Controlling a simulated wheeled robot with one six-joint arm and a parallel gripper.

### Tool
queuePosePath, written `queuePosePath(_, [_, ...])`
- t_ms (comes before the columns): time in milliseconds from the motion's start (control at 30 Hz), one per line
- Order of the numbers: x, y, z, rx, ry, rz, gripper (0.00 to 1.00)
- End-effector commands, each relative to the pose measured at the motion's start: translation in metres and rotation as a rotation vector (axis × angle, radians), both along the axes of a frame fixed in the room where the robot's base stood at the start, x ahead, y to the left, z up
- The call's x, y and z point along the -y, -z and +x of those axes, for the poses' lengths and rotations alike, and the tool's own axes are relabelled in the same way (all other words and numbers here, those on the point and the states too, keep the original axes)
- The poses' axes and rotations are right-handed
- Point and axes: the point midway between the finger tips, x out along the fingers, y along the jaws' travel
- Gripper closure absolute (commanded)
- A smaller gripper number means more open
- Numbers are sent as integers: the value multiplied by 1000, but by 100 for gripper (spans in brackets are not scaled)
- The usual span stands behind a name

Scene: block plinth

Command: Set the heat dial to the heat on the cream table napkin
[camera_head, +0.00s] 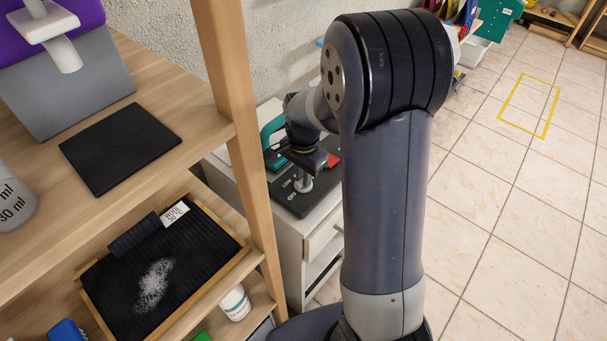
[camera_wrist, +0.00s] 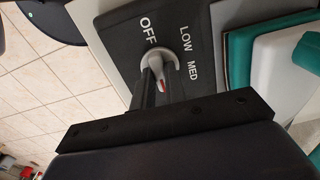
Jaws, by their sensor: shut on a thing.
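The heat dial (camera_wrist: 167,62) is a grey knob with a small red mark, on a dark panel (camera_wrist: 203,22) lettered OFF, LOW and MED. My gripper (camera_wrist: 160,80) is shut on the dial in the wrist view, with its fingers on either side of the knob. Which word the dial points to is not clear, and any further lettering is hidden. In the head view, my gripper (camera_head: 306,170) reaches down to the dial (camera_head: 303,184) on the panel (camera_head: 325,194). I cannot make out a cream napkin in either view.
A teal appliance (camera_head: 271,132) stands beside the panel on a white cabinet (camera_head: 322,236). A wooden post (camera_head: 226,75) stands near my arm. Tiled floor at right is open.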

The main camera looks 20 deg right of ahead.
Motion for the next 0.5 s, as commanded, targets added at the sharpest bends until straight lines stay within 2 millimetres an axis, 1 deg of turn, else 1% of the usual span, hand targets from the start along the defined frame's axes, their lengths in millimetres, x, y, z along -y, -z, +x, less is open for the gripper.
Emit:
queuePosePath(267, [0,-1,0,2,3,1,100])
queuePosePath(300, [0,-1,0,2,2,1,85])
queuePosePath(500, [0,0,0,1,1,1,68])
